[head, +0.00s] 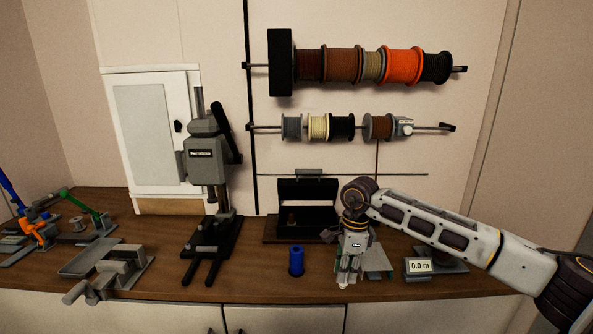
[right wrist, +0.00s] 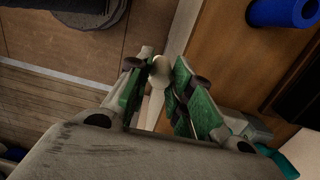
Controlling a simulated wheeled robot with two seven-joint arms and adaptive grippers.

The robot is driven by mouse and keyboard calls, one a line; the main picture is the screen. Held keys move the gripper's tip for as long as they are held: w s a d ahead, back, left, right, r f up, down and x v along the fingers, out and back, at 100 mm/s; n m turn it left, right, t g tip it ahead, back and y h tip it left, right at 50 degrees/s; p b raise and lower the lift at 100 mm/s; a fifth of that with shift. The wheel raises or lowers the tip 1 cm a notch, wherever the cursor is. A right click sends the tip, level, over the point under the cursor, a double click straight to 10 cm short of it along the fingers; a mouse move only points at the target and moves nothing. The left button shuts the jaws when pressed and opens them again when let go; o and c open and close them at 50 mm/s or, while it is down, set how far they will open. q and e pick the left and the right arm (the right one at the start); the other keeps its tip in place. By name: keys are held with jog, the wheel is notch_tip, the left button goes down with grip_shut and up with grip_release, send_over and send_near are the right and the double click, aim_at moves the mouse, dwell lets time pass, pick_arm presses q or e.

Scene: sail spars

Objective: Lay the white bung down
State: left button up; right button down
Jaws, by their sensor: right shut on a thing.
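My right gripper (head: 348,280) is shut on the white bung (head: 343,286), at the front part of the wooden bench. The bung's pale end (right wrist: 159,70) shows between the green-padded fingers of my right gripper (right wrist: 158,76) in the right wrist view. The fingers hide part of it. I cannot tell whether the bung touches the bench top. My left gripper is in neither view.
A display reading 0.0 m (head: 420,266) is to the right. The bench (head: 260,285) has bare wood around the cylinder.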

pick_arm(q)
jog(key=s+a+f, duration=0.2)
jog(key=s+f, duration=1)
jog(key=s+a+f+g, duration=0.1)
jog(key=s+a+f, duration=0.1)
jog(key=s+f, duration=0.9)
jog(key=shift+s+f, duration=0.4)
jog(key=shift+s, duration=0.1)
pick_arm(e)
jog(key=s+d+f+n, duration=0.2)
jog(key=d+f+n, duration=0.2)
jog(key=n, duration=0.5)
jog(key=s+d+f+n+h, duration=0.1)
jog(key=d+f+n, duration=0.3)
jog(key=f+n, duration=0.4)
jog(key=shift+s+d+n+g, duration=0.35)
jog(key=shift+s+n, duration=0.15)
jog(key=shift+s, duration=0.4)
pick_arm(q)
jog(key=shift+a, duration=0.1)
